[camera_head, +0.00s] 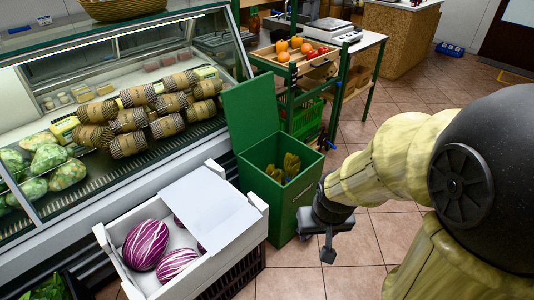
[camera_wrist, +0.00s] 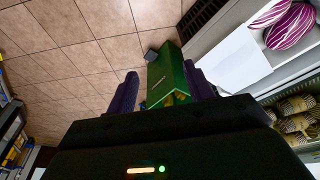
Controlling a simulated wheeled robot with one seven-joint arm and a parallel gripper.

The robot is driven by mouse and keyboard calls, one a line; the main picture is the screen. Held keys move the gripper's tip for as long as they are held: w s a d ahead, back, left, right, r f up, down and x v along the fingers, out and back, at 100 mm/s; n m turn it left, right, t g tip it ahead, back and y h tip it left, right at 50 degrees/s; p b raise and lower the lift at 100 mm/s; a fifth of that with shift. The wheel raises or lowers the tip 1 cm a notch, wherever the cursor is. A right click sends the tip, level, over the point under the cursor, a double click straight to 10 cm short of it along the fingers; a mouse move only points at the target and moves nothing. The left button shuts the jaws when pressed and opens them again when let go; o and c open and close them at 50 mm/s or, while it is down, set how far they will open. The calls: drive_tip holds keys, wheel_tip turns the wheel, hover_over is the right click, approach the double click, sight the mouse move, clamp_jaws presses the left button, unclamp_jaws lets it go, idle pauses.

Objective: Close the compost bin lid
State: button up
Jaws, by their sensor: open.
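The green compost bin (camera_head: 285,208) stands on the tiled floor beside the display counter, with brown and yellow scraps visible inside. Its green lid (camera_head: 250,110) stands open, nearly upright, at the back left edge of the bin. My gripper (camera_head: 327,232) is low, just right of the bin's front, pointing down and clear of the lid. In the wrist view my gripper (camera_wrist: 160,72) is open and empty, its two dark fingers apart. The bin (camera_wrist: 166,68) shows between them, beyond the fingertips. I cannot make out the lid in the wrist view.
A white crate (camera_head: 128,274) with purple-striped vegetables and a white board (camera_head: 211,207) stands left of the bin. The glass display counter (camera_head: 150,85) is behind it. A produce table (camera_head: 362,43) stands behind the bin. Tiled floor (camera_head: 350,270) is open in front and right.

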drive_tip(key=p+v, duration=0.3)
drive_tip(key=w+p+v, duration=0.1)
drive_tip(key=p+v, duration=0.2)
drive_tip(key=shift+w+r, duration=0.15)
drive_tip(key=shift+r, duration=0.3)
clamp_jaws()
drive_tip(key=w+p+v, duration=0.2)
drive_tip(key=p+v, duration=0.8)
drive_tip(key=shift+r+p, duration=0.35)
drive_tip(key=shift+r, duration=0.15)
drive_tip(key=shift+w, duration=0.15)
